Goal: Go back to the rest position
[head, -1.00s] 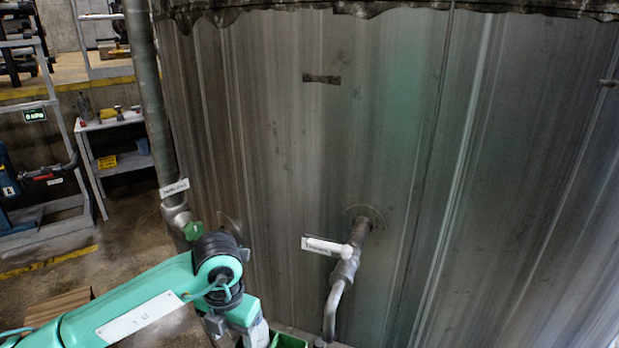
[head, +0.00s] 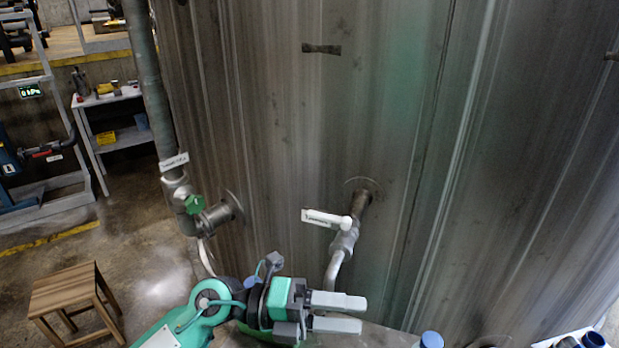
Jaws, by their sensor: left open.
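My left gripper (head: 338,312) is at the bottom middle of the head view, in front of the metal tank. Its two grey fingers point right and stand apart, with nothing seen between them. It is below the valve with a white lever handle (head: 327,218) on the tank, and apart from that handle. The arm, green and white, comes in from the bottom left. My right gripper is not in view.
The tank wall (head: 300,150) fills the middle and right. A valve with a green handle (head: 194,204) sits on the left pipe. A wooden stool (head: 65,290) stands on the floor at left. A bottle with a blue cap (head: 431,340) is at the bottom edge.

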